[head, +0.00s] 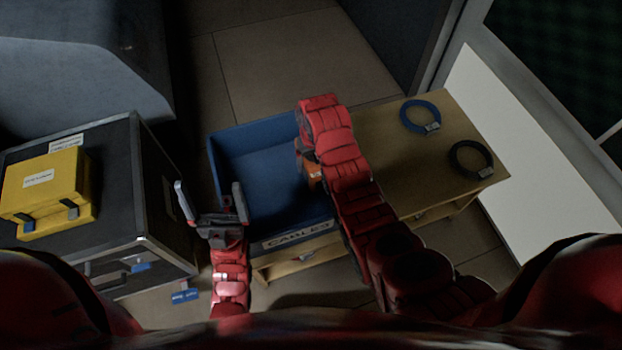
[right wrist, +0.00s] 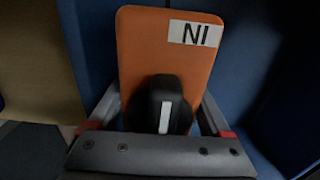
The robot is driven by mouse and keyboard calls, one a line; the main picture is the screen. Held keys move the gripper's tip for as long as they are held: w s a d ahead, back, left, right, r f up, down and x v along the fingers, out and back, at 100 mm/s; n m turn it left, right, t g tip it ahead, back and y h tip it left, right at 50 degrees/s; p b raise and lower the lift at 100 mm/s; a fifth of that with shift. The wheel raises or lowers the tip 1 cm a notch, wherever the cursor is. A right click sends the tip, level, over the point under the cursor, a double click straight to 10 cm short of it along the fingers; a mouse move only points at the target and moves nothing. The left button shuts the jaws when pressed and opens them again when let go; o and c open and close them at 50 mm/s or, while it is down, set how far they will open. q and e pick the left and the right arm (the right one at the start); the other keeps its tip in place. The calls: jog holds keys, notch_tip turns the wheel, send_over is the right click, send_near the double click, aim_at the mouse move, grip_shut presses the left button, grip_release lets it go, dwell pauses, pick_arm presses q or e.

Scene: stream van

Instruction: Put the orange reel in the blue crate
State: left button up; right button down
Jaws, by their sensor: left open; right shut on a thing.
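The blue crate (head: 262,170) stands on a wooden table and has a "CABLES" label on its front. The orange reel (head: 314,174) shows only as a small piece beneath my right arm in the head view, over the right part of the crate. In the right wrist view the orange reel (right wrist: 160,50) has a white label reading "NI" and a black middle part. My right gripper (right wrist: 160,115) is shut on it, with blue crate walls around it. Whether the reel touches the crate floor I cannot tell. My left gripper (head: 212,200) is open and empty, left of the crate.
A blue cable ring (head: 420,117) and a black cable ring (head: 470,159) lie on the wooden table (head: 390,155) right of the crate. A black case (head: 120,190) with a yellow toolbox (head: 47,185) on top stands at the left.

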aim_at(313, 162)
notch_tip(313, 162, down, 4)
jog(key=shift+f, duration=1.45)
jog(key=shift+f+b, duration=0.1)
jog(key=shift+b, duration=0.2)
grip_release()
jog(key=shift+r, duration=0.2)
notch_tip(313, 162, up, 12)
jog(key=shift+f+p, duration=0.1)
jog(key=shift+p, duration=0.25)
